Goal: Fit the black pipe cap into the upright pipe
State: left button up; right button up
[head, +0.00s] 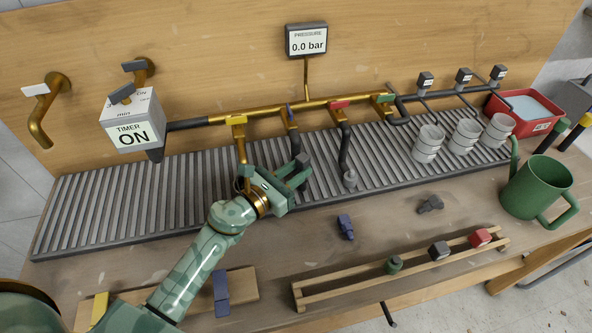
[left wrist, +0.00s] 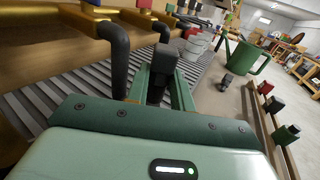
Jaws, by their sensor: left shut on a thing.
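My left gripper (head: 290,182) is over the slatted grate, shut on a dark block-shaped piece that looks like the black pipe cap (head: 301,160). In the left wrist view the black cap (left wrist: 160,72) stands up between the two green fingers. Dark pipes hang from the brass manifold; one upright pipe (head: 345,148) under the red valve ends in a grey fitting on the grate. Another dark pipe (left wrist: 116,58) shows left of the fingers in the left wrist view. I cannot tell which is the task's pipe. The cap's lower end is hidden. My right gripper is not in view.
A wooden rack (head: 400,268) holds green, black and red caps. A blue cap (head: 346,226) and another dark piece (head: 430,204) lie on the bench. The manifold (head: 310,105) runs above the gripper.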

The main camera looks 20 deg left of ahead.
pick_arm(q)
jog(key=shift+f, duration=0.1)
jog(key=o, duration=1)
jog(key=shift+o, duration=0.2)
jog(key=shift+s, duration=0.1)
jog(key=b+v, duration=0.2)
jog(key=v, duration=1.4)
jog(key=shift+b, duration=0.3)
jog(key=shift+s, duration=0.1)
